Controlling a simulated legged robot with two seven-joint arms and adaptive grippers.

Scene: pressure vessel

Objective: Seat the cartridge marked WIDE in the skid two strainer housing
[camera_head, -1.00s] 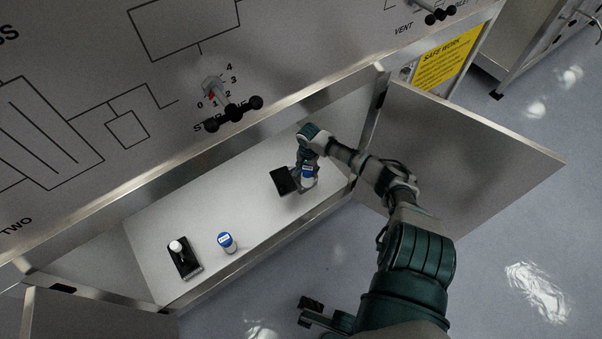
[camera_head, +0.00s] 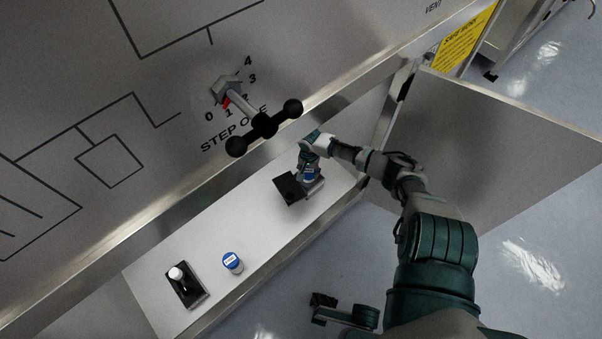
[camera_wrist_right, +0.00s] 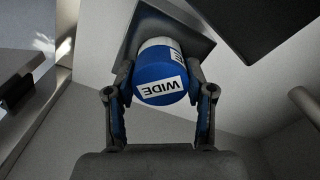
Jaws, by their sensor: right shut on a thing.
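The cartridge marked WIDE (camera_wrist_right: 165,80) has a blue cap and a white body. My right gripper (camera_wrist_right: 160,103) is shut on it, with one finger on each side of the cap. In the head view the same cartridge (camera_head: 308,175) shows as a bit of blue under my right gripper (camera_head: 308,168), inside the open cabinet at its right end. A dark square plate (camera_wrist_right: 190,35) lies beyond the cartridge's far end; I cannot tell whether they touch. I cannot make out which part is the strainer housing.
A black block (camera_head: 287,189) lies beside the held cartridge. Another blue-capped cartridge (camera_head: 232,263) and a black block with a white-topped piece (camera_head: 187,289) stand further left on the shelf (camera_head: 240,220). A black-knobbed handle (camera_head: 264,124) juts from the panel; the cabinet door (camera_head: 490,150) stands open right.

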